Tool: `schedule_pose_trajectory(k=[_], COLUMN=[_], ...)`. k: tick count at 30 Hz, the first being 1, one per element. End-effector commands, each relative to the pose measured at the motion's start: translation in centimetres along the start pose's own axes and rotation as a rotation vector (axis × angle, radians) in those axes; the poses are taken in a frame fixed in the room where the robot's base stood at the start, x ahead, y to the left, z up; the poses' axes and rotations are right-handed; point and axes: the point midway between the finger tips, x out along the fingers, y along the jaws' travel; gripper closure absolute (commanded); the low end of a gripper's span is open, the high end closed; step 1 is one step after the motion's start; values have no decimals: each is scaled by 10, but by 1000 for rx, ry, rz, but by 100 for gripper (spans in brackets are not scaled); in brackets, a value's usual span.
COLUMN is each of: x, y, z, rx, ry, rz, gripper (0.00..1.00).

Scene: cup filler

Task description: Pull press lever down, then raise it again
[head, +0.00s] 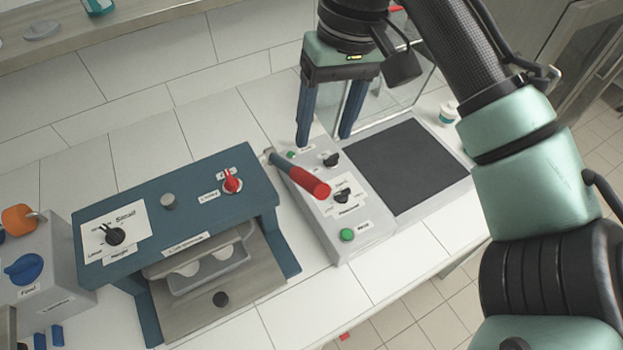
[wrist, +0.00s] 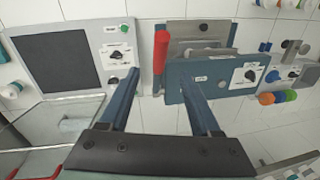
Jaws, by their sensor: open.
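The press lever has a red grip (head: 308,182) on a short grey-blue rod, at the right side of the blue press (head: 180,196). It points toward the front right in the head view. My gripper (head: 324,136) is open and empty, fingers pointing down, beyond the lever and toward the back. In the wrist view the red grip (wrist: 161,50) stands ahead of the gap between my two open fingers (wrist: 160,80). The fingers appear apart from the lever.
A grey control box (head: 340,215) with a dark plate (head: 403,165) stands right of the lever. A clear panel stands behind it. A grey box with a blue knob (head: 23,268) is at the far left. White tiled counter (head: 300,300) is free in front.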

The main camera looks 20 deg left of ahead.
Motion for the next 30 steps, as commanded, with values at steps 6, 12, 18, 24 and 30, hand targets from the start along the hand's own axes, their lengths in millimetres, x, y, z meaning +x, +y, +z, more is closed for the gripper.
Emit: schedule_pose_trajectory(k=[6, 12, 18, 24, 30], x=[25, 67, 103, 123, 128], y=[0, -1, -1, 0, 0], z=[3, 3, 2, 2, 1], rx=[1, 1, 0, 0, 0], ry=[-11, -9, -7, -5, -4], rz=[-4, -3, -2, -1, -1], gripper=[36, 36, 36, 36, 36])
